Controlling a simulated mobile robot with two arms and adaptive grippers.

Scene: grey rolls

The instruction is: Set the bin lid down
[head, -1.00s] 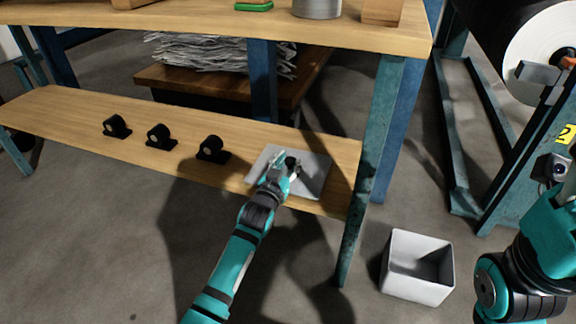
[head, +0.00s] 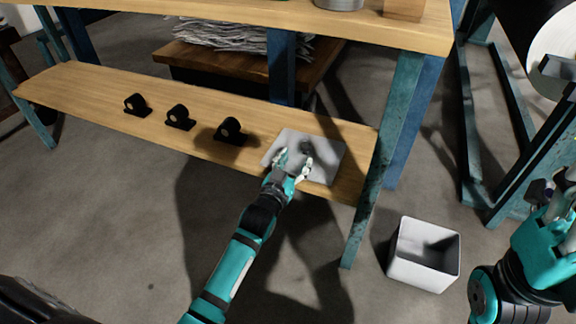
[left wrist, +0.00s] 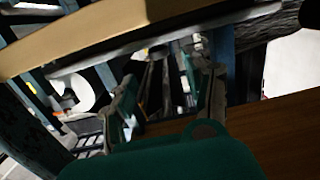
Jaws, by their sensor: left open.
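The bin lid (head: 325,161) is a light grey square plate with a dark knob (head: 306,147) in its middle. It lies flat on the right end of the lower wooden shelf. My left gripper (head: 294,163) is open at the lid's near side, its fingers spread just short of the knob. Its fingers also show in the left wrist view (left wrist: 168,98), with nothing clearly between them. The white bin (head: 420,272) stands open-topped on the floor to the right of the shelf. My right gripper (head: 558,192) is partly seen at the right edge; its fingers are unclear.
Several black roller brackets (head: 230,131) stand on the lower shelf (head: 75,95) left of the lid. A blue-green table leg (head: 385,160) rises between lid and bin. The upper tabletop (head: 230,15) overhangs behind. A metal frame (head: 480,140) stands at the right.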

